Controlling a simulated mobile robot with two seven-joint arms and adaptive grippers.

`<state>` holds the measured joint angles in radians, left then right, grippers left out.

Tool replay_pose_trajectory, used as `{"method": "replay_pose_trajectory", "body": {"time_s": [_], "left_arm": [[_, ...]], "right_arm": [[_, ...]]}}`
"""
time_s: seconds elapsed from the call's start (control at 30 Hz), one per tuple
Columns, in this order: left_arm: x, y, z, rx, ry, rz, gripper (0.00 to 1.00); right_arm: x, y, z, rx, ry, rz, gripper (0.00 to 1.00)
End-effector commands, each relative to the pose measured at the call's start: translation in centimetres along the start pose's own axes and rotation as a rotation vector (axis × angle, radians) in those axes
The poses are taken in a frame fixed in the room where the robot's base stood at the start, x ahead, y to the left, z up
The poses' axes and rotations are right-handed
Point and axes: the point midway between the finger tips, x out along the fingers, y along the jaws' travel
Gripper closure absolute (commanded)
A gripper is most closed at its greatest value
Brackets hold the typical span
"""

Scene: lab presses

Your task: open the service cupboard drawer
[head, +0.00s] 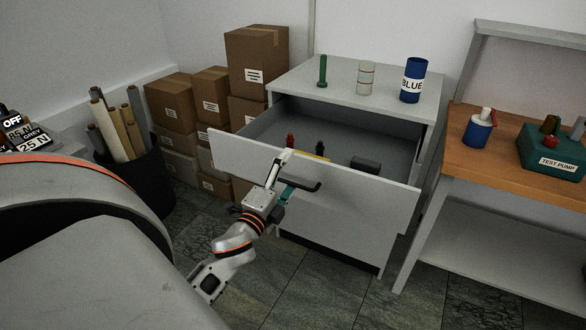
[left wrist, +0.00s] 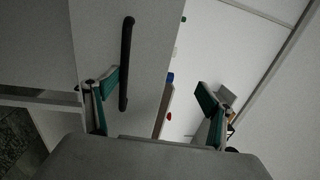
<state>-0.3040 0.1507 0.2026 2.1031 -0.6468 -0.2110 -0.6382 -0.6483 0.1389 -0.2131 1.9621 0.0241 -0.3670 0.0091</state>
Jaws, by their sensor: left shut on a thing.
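The service cupboard (head: 350,80) is a light grey cabinet. Its drawer (head: 365,205) stands well pulled out, showing a grey inside. Small objects lie in it: a red one (head: 290,141), a black one (head: 320,147), a dark grey block (head: 365,164) and something yellow, partly hidden by the front. The black bar handle (head: 308,187) is on the drawer front and also shows in the left wrist view (left wrist: 125,65). My right gripper is not seen.
A green post, a clear cylinder and a blue drum (head: 413,82) stand on the cupboard top. A workbench (head: 490,107) with a test pump is at the right. Cardboard boxes (head: 190,105) and a bin of rolls (head: 150,180) stand at the left. Floor before the drawer is clear.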

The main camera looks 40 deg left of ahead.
Motion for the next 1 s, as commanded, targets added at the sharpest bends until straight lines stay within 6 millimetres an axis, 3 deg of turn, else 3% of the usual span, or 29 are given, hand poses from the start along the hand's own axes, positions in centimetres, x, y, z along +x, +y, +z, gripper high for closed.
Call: {"method": "replay_pose_trajectory", "body": {"time_s": [0.03, 0.2, 0.23, 0.27, 0.3, 0.33, 0.7, 1.0], "left_arm": [[-0.2, -1.9, -0.2, -0.002, 0.007, -0.035, 0.36], [-1.2, -1.8, -0.1, 0.0, 0.006, -0.034, 0.38], [-1.4, -1.8, -0.1, -0.001, 0.006, -0.034, 0.46], [-1.6, -1.8, -0.1, -0.001, 0.006, -0.034, 0.59], [-1.9, -1.6, -0.2, -0.002, 0.006, -0.031, 0.78], [-2.1, -1.4, -0.2, -0.003, 0.006, -0.029, 0.86], [-4.4, -0.8, -0.2, -0.004, 0.006, -0.021, 0.86], [-4.7, -0.9, -0.2, -0.004, 0.006, -0.02, 0.86]], "right_arm": [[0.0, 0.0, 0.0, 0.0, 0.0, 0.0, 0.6], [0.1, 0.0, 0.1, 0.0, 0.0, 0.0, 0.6], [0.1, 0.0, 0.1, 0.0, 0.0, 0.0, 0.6], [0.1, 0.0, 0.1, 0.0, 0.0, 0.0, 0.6], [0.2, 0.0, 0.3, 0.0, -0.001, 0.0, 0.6], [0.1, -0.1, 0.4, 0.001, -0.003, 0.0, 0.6], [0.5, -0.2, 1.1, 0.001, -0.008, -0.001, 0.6], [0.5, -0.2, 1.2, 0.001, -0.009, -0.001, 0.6]]}}
